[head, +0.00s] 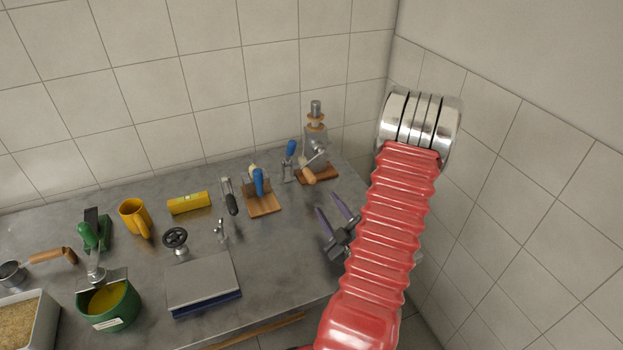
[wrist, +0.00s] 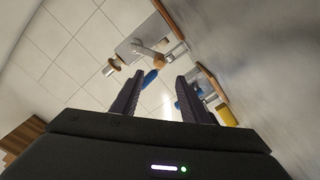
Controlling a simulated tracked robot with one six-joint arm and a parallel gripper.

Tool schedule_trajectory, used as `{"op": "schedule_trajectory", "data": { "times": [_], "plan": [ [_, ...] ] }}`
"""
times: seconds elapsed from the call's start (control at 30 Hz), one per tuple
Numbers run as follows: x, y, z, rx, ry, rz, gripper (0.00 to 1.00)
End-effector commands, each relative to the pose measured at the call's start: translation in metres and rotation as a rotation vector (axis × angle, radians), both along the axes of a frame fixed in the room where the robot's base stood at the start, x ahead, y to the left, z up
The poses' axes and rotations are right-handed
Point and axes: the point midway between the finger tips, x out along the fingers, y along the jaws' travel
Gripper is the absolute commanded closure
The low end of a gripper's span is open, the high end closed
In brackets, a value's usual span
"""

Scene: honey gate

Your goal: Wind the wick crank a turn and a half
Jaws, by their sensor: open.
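The wick crank shows in the head view as a metal crank arm (head: 316,157) with a wooden knob (head: 308,175). It is on a grey upright housing (head: 313,138) with a spool on top, on a wooden base at the back right of the table. The knob (wrist: 158,60) and arm also show in the wrist view, beyond the fingertips. My gripper (head: 331,203) is open and empty, its purple-grey fingers pointing towards the crank from the front right. In the wrist view my gripper (wrist: 157,75) has a clear gap between its fingers. The knob is apart from both fingers.
A blue-handled toggle clamp (head: 289,160) stands just left of the crank. A wooden block with a blue handle (head: 259,186) is farther left. A yellow mug (head: 133,215), green pot (head: 110,307) and grey-topped scale (head: 202,285) are on the left. Tiled walls close in behind and right.

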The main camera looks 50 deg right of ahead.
Motion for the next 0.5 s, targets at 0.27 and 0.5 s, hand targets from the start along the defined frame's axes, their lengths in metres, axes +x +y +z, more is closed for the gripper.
{"op": "schedule_trajectory", "data": {
  "times": [0.27, 0.5],
  "plan": [
    [-0.0015, -0.0001, 0.0005, -0.004, -0.006, -0.002, 0.59],
    [0.0032, -0.0026, 0.0004, -0.003, -0.005, 0.000, 0.59]
  ]
}}
